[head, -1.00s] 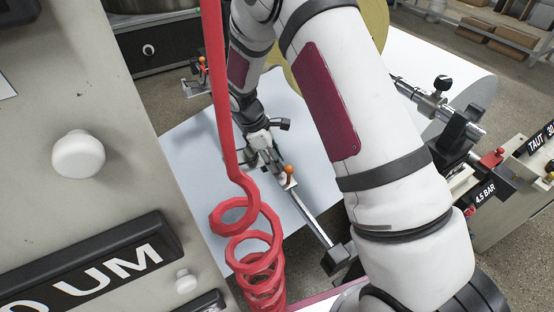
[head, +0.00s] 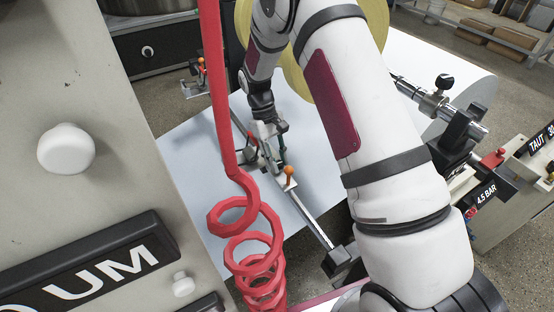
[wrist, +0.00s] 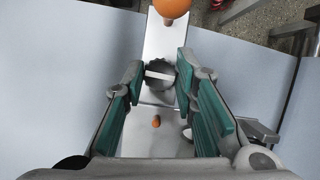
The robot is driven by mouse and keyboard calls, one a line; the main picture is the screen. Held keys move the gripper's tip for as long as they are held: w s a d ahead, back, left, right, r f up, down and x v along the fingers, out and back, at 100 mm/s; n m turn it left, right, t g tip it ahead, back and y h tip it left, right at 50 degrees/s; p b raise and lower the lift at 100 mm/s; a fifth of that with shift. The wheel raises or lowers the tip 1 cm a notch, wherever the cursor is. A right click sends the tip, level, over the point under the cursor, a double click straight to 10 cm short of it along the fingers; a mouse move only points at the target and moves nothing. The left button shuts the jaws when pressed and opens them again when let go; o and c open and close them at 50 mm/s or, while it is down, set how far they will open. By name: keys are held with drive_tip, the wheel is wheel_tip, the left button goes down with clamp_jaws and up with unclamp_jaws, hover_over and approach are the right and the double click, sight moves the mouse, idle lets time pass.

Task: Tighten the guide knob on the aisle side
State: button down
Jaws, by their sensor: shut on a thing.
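A dark, ridged guide knob (wrist: 160,74) with a pale bar across its top sits on a metal plate (wrist: 165,40) in the wrist view. My gripper (wrist: 158,76) has its green-padded fingers on both sides of the knob and is shut on it. An orange ball (wrist: 172,7) stands on the same plate just beyond the knob, and a small orange tip (wrist: 156,122) shows on the near side. In the head view my gripper (head: 271,158) is down at the guide bar (head: 312,220), beside the orange ball (head: 289,171). The knob itself is hidden there.
A white paper web (head: 200,150) lies under the bar. A coiled red hose (head: 235,215) hangs in front. A second orange-topped fitting (head: 201,63) is at the far end. A grey cabinet (head: 100,120) stands at left, a roller shaft (head: 425,98) at right.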

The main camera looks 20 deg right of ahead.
drive_tip(key=shift+m, duration=0.5)
drive_tip(key=c, duration=1.6)
unclamp_jaws()
drive_tip(key=shift+o, duration=0.2)
drive_tip(key=v, duration=1.2)
drive_tip(key=shift+d, duration=0.2)
drive_tip(key=shift+r, duration=0.1)
